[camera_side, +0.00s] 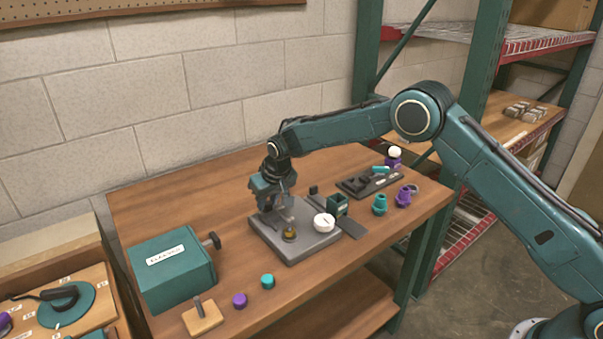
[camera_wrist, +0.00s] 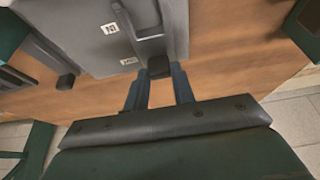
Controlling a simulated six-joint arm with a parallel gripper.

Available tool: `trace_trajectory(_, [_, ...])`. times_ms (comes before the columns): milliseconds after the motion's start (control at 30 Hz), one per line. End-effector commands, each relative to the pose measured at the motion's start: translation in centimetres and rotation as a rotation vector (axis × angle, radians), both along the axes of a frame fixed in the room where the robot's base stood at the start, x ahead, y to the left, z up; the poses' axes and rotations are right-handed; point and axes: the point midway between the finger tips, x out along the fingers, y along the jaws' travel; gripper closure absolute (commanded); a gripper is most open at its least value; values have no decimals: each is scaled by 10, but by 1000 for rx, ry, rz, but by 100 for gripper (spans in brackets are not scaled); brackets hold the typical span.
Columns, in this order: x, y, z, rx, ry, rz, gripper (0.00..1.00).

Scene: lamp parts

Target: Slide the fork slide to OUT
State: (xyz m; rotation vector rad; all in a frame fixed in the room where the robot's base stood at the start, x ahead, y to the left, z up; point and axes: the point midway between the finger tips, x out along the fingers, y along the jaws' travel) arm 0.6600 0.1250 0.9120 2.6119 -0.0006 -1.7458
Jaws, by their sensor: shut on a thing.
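In the wrist view, the fork slide is a grey bar (camera_wrist: 150,29) in the grey base plate, with a dark knob (camera_wrist: 158,64) at its near end. My gripper (camera_wrist: 159,73) has its two fingers on either side of this knob, shut on it. Two small white labels lie left of the bar, one farther up and one (camera_wrist: 128,61) near the plate's edge; their print is too small to read surely. In the side view, my gripper (camera_side: 273,207) is low at the back left of the grey plate (camera_side: 296,250) and hides the knob.
A brass piece (camera_side: 289,232) and a white round part (camera_side: 324,222) are on the plate. A dark green block (camera_side: 337,205) stands at its right. A teal box (camera_side: 172,268) stands to the left. Teal and purple parts lie in front and at right. Bare wood lies behind the plate.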

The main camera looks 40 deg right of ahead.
Motion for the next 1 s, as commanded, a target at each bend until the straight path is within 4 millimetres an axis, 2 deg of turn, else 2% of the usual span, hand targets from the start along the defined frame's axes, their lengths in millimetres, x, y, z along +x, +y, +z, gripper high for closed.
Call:
trace_trajectory(200, [13,0,0,1,-1,0,100])
trace_trajectory(567, [16,0,0,1,-9,0,100])
trace_trajectory(600, [16,0,0,1,-8,0,67])
trace_trajectory(667, [16,0,0,1,-7,0,55])
trace_trajectory(700, [16,0,0,1,-6,0,53])
trace_trajectory(1000, [14,0,1,1,-2,0,53])
